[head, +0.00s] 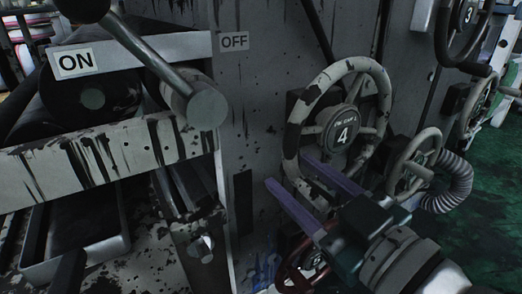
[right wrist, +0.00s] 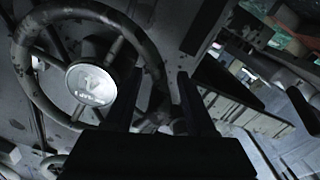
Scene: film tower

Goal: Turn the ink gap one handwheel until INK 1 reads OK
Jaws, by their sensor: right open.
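A worn cream handwheel (head: 290,135) with a round hub plate marked 4 stands on the grey panel in the middle of the head view. Its hub (right wrist: 91,83) and rim fill the left of the right wrist view. My right gripper (head: 287,170) is open, with its two purple fingers at the wheel's lower rim. In the right wrist view my dark fingers (right wrist: 160,80) stand apart beside the hub, with the rim running close to them; I cannot tell whether they touch it. No handwheel marked 1 and no INK 1 reading can be made out. My left gripper is not in view.
A smaller cream handwheel (head: 391,165) and a ribbed hose (head: 458,183) are close on the right. A wheel marked 3 (head: 441,35) is farther right. A red handwheel (head: 282,284) sits below my gripper. A thick lever (head: 207,108) juts out between ON and OFF plates.

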